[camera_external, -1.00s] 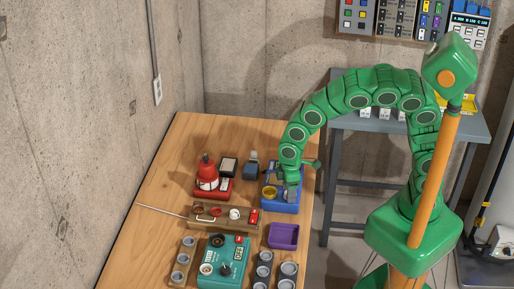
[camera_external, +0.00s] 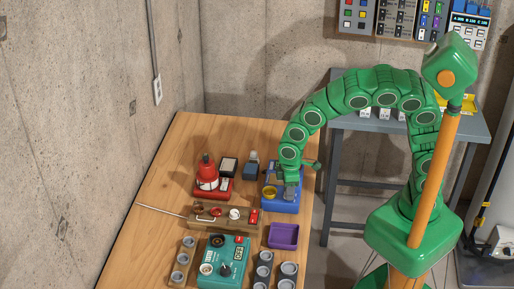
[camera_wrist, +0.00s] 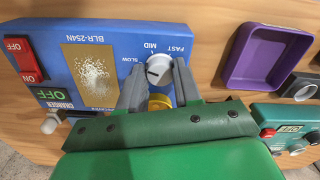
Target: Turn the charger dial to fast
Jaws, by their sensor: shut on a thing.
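The blue charger (camera_external: 282,207) stands on the wooden bench; its face, marked CHARGER (camera_wrist: 60,104), fills much of the wrist view. Its round white dial (camera_wrist: 158,68) has SLOW, MID and FAST printed around it. A dark mark shows on the dial, but I cannot tell surely which word it points to. My gripper (camera_wrist: 159,80) has its two grey fingers on either side of the dial and is shut on it. In the outside view my gripper (camera_external: 291,190) hides the dial.
A yellow round part (camera_wrist: 159,102) lies close to the fingers. The charger has a red ON/OFF switch (camera_wrist: 24,60). A purple tray (camera_external: 284,236) stands on the bench in front of the charger. A teal box (camera_external: 223,258) and a red device (camera_external: 208,185) stand nearby.

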